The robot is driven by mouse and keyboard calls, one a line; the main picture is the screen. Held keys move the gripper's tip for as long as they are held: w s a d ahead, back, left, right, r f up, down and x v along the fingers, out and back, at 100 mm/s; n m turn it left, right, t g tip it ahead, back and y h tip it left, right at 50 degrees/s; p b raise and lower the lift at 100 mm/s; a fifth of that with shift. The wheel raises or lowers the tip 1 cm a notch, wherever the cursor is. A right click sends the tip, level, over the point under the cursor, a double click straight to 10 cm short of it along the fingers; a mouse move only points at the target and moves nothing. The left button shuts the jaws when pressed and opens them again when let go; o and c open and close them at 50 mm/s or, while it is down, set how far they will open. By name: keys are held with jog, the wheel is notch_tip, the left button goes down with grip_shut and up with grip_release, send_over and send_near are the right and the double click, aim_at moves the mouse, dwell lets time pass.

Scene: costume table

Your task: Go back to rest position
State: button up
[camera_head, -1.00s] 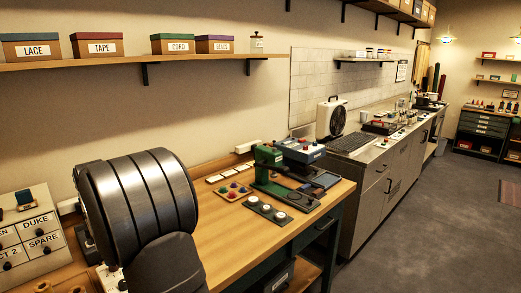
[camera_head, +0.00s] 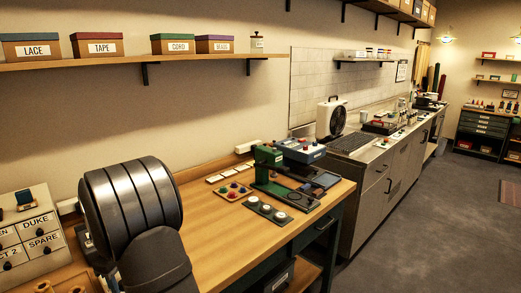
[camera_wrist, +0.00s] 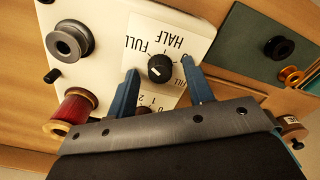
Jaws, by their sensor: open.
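My gripper (camera_wrist: 165,88) shows in the wrist view with its two blue fingers apart. A black knob (camera_wrist: 159,68) on a white panel (camera_wrist: 190,22) marked FULL and HALF shows between the fingertips, and the fingers are not closed on it. How far the fingertips stand from the panel is hard to tell. In the head view my dark arm stands at the lower left and hides the gripper.
A spool of red thread (camera_wrist: 75,107) and a grey spool (camera_wrist: 70,40) are left of the gripper in the wrist view. In the head view, labelled drawers (camera_head: 32,237) stand left of my arm. A green press (camera_head: 268,165) stands on the wooden bench (camera_head: 225,232).

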jog(key=m, duration=1.3)
dwell(0.5)
jog(key=o, duration=1.1)
jog(key=shift+o, duration=0.3)
notch_tip(320, 180, up, 11)
jog(key=w+m+y, duration=0.2)
jog(key=m, duration=0.3)
jog(key=shift+w+d+m+t, duration=0.3)
jog(key=shift+d, duration=0.1)
notch_tip(320, 180, up, 11)
jog(key=d+m+y, duration=0.2)
jog(key=m, duration=0.4)
jog(key=w+x, duration=0.1)
jog(key=x, duration=0.8)
jog(key=shift+w+a+t, duration=0.15)
jog(key=shift+a+t, duration=0.05)
jog(key=shift+t, duration=0.2)
